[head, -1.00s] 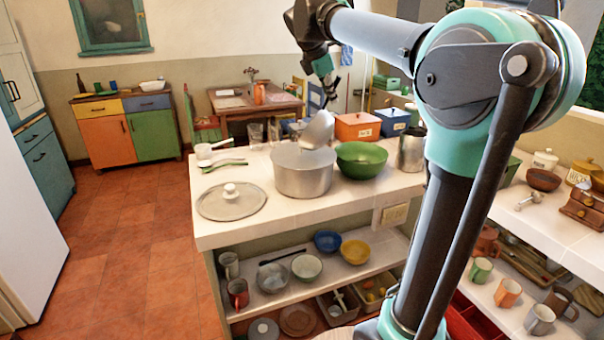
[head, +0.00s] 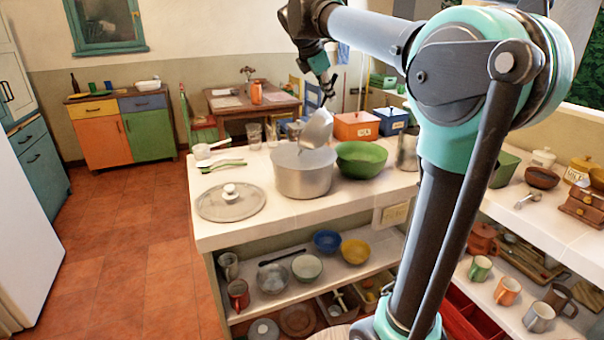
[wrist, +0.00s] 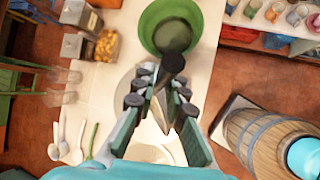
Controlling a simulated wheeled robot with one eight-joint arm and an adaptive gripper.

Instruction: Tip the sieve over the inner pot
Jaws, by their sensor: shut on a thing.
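The sieve (head: 317,129) is a grey metal bowl shape with a dark handle, held tilted over the right part of the inner pot's mouth in the head view. The inner pot (head: 303,178) is a wide grey metal pot standing upright on the white counter. My gripper (head: 327,88) is above the pot, shut on the sieve's handle. In the wrist view my gripper (wrist: 166,92) has its fingers around the dark handle (wrist: 172,63). The sieve's inside and what the pot holds are hidden. I cannot tell whether sieve and pot touch.
A green bowl (head: 361,160) stands close to the pot's right; it also shows in the wrist view (wrist: 152,22). A lid (head: 231,203) lies at the front left. Green and white utensils (head: 222,165) lie behind it. Orange (head: 356,126) and blue (head: 392,121) boxes stand behind.

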